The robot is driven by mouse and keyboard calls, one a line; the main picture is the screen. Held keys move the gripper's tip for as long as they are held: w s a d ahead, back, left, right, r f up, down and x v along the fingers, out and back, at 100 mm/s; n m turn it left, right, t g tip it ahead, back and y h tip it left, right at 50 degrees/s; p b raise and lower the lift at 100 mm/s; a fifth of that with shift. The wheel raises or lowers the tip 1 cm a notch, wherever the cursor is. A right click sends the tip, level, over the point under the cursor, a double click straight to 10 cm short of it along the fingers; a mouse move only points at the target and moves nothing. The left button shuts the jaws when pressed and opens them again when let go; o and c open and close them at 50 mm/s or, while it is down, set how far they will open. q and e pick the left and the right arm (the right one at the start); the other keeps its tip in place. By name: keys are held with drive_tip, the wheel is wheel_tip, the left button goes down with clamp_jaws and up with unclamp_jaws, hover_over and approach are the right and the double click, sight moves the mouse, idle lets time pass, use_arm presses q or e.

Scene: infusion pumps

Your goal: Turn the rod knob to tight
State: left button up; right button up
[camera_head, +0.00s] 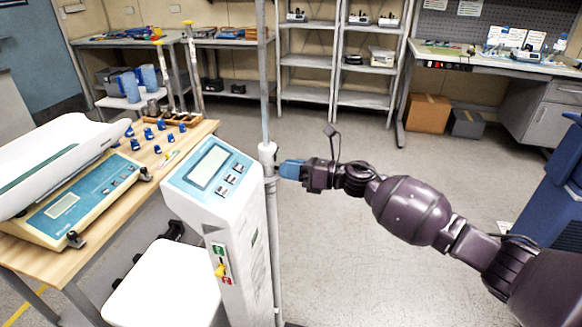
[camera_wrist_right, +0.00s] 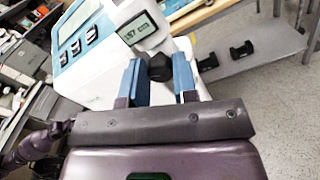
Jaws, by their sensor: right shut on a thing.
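A white device with a blue panel and grey screen (camera_head: 208,170) stands in the middle of the head view, against a grey vertical rod (camera_head: 264,80). A pale collar (camera_head: 267,155) sits around the rod beside it. My right gripper (camera_head: 288,169) reaches in from the right at the collar. In the right wrist view, the black rod knob (camera_wrist_right: 160,67) lies between the two blue fingers of this gripper (camera_wrist_right: 159,82), which is shut on it. In the head view the fingers hide the knob. Its turn angle is hard to read. My left gripper is not in view.
A wooden table (camera_head: 95,240) at the left holds a baby scale (camera_head: 62,205) and several small blue items. Shelves (camera_head: 308,60) and workbenches stand at the back.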

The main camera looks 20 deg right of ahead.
use_arm(q)
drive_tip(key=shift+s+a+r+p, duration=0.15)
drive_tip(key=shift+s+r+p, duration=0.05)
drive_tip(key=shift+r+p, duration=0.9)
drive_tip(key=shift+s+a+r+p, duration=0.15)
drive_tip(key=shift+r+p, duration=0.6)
drive_tip(key=shift+p, duration=0.6)
use_arm(e)
drive_tip(key=shift+w+f+m, duration=0.1)
drive_tip(key=shift+m, duration=6.8)
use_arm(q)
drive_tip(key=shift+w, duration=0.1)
use_arm(e)
drive_tip(key=o, duration=0.9)
drive_tip(key=shift+o, duration=0.2)
drive_tip(key=shift+d, duration=0.1)
